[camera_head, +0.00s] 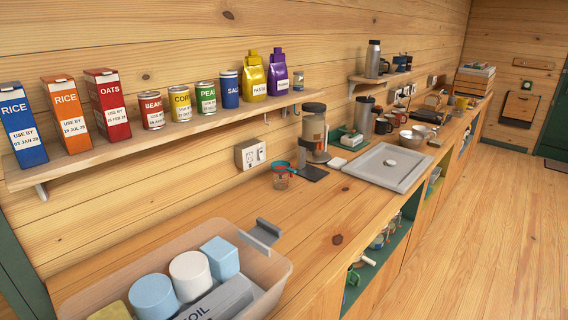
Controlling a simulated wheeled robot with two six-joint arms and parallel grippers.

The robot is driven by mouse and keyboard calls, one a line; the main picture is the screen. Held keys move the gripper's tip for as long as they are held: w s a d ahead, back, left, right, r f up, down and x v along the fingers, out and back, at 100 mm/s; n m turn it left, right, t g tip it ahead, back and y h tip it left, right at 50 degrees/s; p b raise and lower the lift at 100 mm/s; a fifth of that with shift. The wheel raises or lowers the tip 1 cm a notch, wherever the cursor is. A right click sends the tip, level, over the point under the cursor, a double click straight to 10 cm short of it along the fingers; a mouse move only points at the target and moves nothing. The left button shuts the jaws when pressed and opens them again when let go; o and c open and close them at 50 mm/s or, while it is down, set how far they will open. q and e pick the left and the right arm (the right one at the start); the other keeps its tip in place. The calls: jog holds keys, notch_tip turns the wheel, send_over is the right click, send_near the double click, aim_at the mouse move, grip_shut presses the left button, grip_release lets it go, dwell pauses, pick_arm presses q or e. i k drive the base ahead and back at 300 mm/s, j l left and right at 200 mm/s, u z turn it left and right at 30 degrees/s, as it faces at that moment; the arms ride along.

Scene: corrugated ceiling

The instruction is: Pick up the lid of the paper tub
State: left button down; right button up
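A translucent tub (110,297) stands open at the bottom left, cut off by the frame's lower edge. It holds a pale blue cylinder (153,297), a white cylinder (190,275), a light blue block (221,258) and a grey box marked "OIL" at its visible end (218,300). A grey bracket-like piece (264,234) sits at the tub's right rim. A flat grey rectangular panel (380,178) with a raised rim and a small white knob lies on the counter. I cannot tell whether this panel is the paper tub's lid. Neither of my grippers shows.
A wall shelf (130,151) with cartons, cans and bags overhangs the counter's back. A glass-bodied coffee maker (314,133) and a measuring cup (281,177) stand behind the panel's left side. Bare counter (322,222) lies between tub and panel. Open floor (480,235) is at right.

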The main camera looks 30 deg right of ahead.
aim_at(390, 166)
jog(key=l+u, duration=0.15)
jog(key=l, duration=0.85)
jog(key=k+l+u, duration=0.15)
jog(key=l, duration=0.8)
jog(key=l+u, duration=0.15)
jog(key=l, duration=0.5)
jog(key=l+u, duration=0.2)
jog(key=l, duration=0.45)
jog(key=l+u, duration=0.15)
jog(key=l, duration=0.5)
jog(key=l+u, duration=0.15)
jog(key=l, duration=0.5)
jog(key=k+l+u, duration=0.2)
jog(key=l, duration=0.4)
jog(key=k+l+u, duration=0.15)
jog(key=l, duration=0.45)
jog(key=k+l+u, duration=0.15)
jog(key=l, duration=0.45)
jog(key=k+l+u, duration=0.2)
jog(key=l, duration=0.4)
